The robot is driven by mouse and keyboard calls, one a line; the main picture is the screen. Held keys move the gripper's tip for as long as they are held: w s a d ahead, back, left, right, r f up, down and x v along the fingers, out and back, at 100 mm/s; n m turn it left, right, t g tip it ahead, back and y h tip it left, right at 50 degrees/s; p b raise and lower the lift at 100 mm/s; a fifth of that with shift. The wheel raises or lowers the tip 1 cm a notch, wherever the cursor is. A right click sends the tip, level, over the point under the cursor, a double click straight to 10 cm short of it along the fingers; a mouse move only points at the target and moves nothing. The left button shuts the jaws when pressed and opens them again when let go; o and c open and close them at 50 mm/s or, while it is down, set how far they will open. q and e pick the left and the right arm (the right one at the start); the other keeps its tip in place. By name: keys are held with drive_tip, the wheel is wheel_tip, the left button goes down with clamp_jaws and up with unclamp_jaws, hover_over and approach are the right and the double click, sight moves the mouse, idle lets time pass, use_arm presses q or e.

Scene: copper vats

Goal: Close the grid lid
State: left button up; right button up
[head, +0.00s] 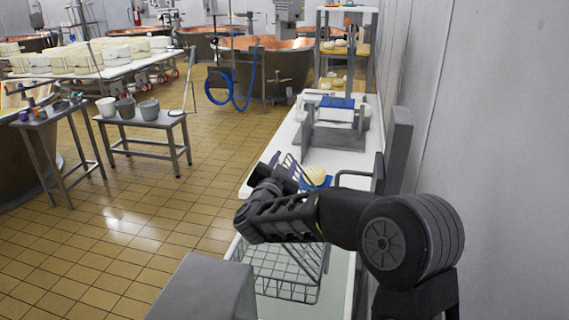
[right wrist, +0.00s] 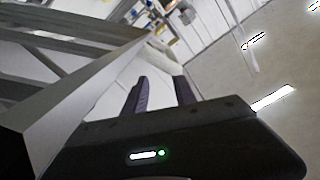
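A grey wire grid basket (head: 278,270) stands on the light worktop in the lower middle of the head view. My right arm crosses above it and hides part of its top. I cannot make out a separate grid lid or how it stands. My right gripper (head: 302,170) is above and beyond the basket's far end, near a pale round cheese on a blue base (head: 317,178). In the right wrist view its two purple fingers (right wrist: 160,92) stand apart with nothing seen between them. My left gripper is not in view.
A metal press frame (head: 335,130) stands farther along the white counter (head: 286,140). A dark upright panel (head: 396,145) and the wall close the right side. The tiled floor at left is free up to a bench with buckets (head: 148,110).

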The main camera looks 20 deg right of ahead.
drive_tip(key=b+v, duration=0.2)
drive_tip(key=v, duration=0.4)
drive_tip(key=shift+s+a+f, duration=0.1)
drive_tip(key=shift+s+a, duration=0.05)
drive_tip(key=shift+a, duration=0.05)
drive_tip(key=shift+s+a, duration=0.25)
drive_tip(key=shift+s, duration=0.15)
